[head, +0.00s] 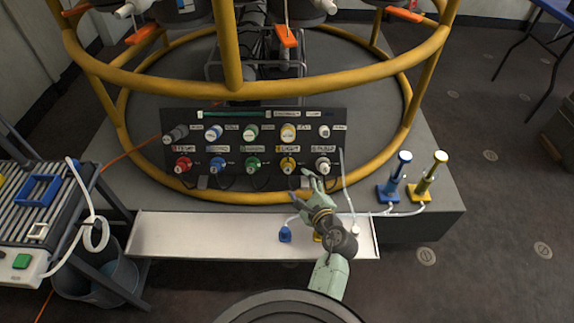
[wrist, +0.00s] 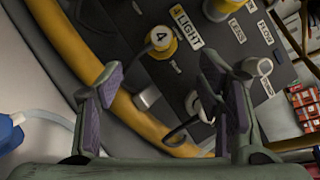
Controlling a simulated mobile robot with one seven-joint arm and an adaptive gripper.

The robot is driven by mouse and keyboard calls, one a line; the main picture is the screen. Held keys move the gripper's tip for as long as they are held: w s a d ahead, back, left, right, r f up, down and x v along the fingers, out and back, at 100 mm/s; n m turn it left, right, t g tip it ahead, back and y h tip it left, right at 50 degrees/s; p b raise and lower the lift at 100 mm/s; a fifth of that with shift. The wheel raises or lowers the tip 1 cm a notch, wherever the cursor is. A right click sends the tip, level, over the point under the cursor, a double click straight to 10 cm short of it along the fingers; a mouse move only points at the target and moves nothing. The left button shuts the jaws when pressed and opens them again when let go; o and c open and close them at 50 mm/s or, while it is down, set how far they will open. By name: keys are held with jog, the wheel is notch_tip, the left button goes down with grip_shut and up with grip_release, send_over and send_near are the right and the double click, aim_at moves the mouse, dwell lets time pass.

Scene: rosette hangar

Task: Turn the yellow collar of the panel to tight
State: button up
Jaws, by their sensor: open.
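The dark panel (head: 259,139) stands inside the yellow ring frame, with a row of coloured collars along its lower part. The yellow collar (head: 288,165) is fourth from the left, below a LIGHT label. In the wrist view the yellow collar (wrist: 160,42), marked 4, lies beyond the gap between my fingers, beside the LIGHT label. My gripper (head: 307,186) is open and empty, just below and right of the yellow collar in the head view. Both fingers of my gripper (wrist: 165,90) show in the wrist view, apart from the collar. I cannot tell its turn position.
A white collar (head: 322,165) with a hanging cable is right of the yellow one; a green collar (head: 253,165) is left. The yellow ring rail (head: 240,198) runs close under the panel. A pale tray (head: 200,232) lies in front. Blue (head: 397,177) and yellow (head: 430,177) handled tools stand right.

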aim_at(291, 171)
jog(key=x, duration=1)
jog(key=shift+w+p, duration=0.2)
jog(key=shift+p, duration=0.15)
jog(key=c, duration=1.1)
jog(key=shift+c, duration=0.2)
